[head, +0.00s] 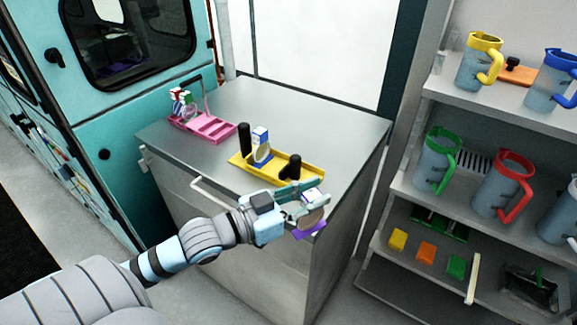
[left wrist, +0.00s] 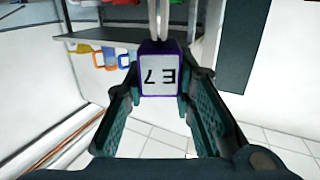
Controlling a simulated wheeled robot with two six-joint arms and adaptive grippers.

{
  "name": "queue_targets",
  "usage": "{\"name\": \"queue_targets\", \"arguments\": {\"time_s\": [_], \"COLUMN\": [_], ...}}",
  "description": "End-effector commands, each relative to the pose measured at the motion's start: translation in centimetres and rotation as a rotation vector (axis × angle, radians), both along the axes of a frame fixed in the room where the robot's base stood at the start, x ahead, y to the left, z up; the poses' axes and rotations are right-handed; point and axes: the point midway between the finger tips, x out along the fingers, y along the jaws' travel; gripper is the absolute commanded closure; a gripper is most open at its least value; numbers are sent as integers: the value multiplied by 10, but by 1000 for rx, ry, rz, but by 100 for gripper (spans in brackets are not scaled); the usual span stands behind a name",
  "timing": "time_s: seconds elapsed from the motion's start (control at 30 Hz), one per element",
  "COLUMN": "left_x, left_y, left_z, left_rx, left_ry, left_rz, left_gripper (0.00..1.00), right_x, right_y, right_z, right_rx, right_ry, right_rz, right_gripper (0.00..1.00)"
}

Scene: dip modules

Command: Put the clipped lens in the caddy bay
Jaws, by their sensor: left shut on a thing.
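My left gripper (head: 303,200) is shut on a purple clip (head: 310,232) that carries a round lens (head: 312,217), near the front right edge of the counter. In the left wrist view the purple clip (left wrist: 160,69) sits between the fingertips, its white label reading E7 upside down. A pink caddy (head: 205,127) with a handle and open bays stands at the counter's back left; a red-and-green clip and a round lens show at its left end. My right gripper is not in view.
A yellow tray (head: 300,177) with black posts and a blue-clipped lens (head: 261,147) stands on the metal counter (head: 262,97) behind my gripper. Bare counter lies between it and the pink caddy. Shelves (head: 408,190) with coloured jugs stand at right.

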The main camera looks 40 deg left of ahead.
Motion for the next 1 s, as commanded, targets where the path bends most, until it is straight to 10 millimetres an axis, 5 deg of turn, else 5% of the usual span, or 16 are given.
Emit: {"name": "queue_targets", "arguments": {"time_s": [0.17, 0.3, 0.43, 0.57, 0.67, 1.0], "left_x": [76, 121, 140, 145, 146, 146], "left_y": [67, 132, 177, 200, 204, 203], "left_z": [46, 103, 147, 167, 153, 32], "left_rx": [6, 2, -1, -1, -1, -3], "left_ry": [-11, -9, -5, -1, 6, 4], "left_rz": [144, 290, 394, 446, 457, 455], "left_gripper": [100, 100, 100, 100, 100, 100], "right_x": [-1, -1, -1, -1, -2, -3], "right_y": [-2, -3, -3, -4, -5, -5], "right_z": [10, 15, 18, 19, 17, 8], "right_rx": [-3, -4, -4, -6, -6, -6], "right_ry": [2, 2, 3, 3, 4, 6], "right_rz": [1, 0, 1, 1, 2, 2], "right_gripper": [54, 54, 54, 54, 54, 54]}}
